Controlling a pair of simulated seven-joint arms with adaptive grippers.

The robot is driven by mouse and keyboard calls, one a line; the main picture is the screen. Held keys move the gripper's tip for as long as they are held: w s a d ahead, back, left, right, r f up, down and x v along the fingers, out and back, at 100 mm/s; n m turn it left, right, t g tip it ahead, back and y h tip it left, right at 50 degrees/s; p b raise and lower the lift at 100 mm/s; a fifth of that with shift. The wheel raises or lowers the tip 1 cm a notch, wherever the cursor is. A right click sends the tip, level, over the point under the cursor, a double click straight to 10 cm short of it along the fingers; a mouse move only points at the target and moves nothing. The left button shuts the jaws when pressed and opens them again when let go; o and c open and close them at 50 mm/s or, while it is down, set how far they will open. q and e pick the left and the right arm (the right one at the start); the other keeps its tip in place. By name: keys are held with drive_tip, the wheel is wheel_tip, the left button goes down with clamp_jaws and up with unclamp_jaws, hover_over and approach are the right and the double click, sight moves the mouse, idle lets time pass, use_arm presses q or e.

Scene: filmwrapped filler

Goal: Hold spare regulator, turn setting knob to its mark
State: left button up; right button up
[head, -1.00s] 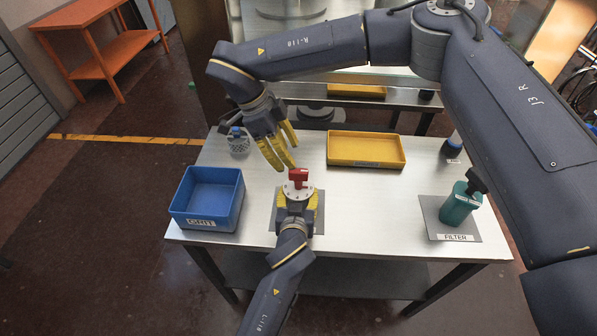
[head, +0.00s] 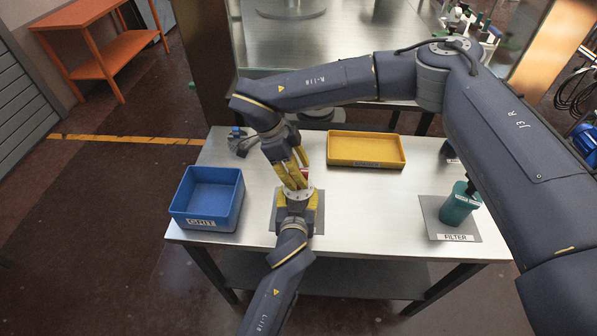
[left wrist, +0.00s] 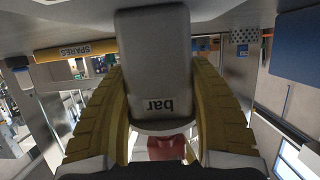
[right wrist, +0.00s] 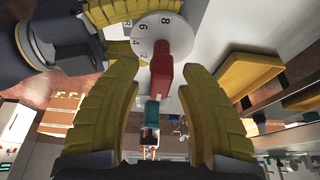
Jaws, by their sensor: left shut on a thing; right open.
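The spare regulator is a grey body marked "bar" (left wrist: 153,60), held between the yellow fingers of my left gripper (left wrist: 155,80) in the left wrist view. In the head view my left gripper (head: 297,203) holds it over the grey mat near the table's front. The red setting knob (right wrist: 162,62) stands on a pale numbered dial (right wrist: 148,38) in the right wrist view. My right gripper (right wrist: 158,80) is open, with its fingers on either side of the knob and a gap visible. In the head view my right gripper (head: 295,180) comes down from above and largely hides the knob. The setting mark cannot be made out.
A blue bin (head: 207,210) stands at the table's left. A yellow tray (head: 366,164) lies at the back. A teal canister (head: 455,208) stands on the mat labelled FILTER (head: 457,237) at the right. The table between is clear.

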clamp_jaws()
